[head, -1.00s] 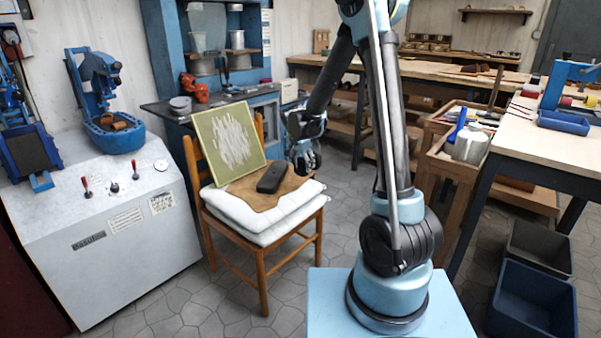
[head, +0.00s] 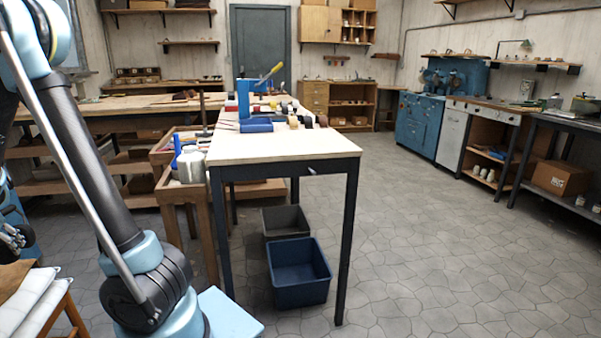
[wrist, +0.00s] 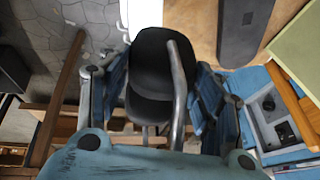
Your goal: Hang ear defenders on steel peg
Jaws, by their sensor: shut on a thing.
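The ear defenders (wrist: 163,62) show in the wrist view as black rounded cups with a grey band. They sit between the blue fingers of my gripper (wrist: 162,78), which is shut on them. Part of them is hidden by the fingers. I cannot make out the steel peg in either view.
A dark elongated object (wrist: 242,28) lies on brown leather in the wrist view. A pale-topped workbench (head: 285,147) stands ahead, with a blue bin (head: 300,290) beneath. The floor on the right is clear.

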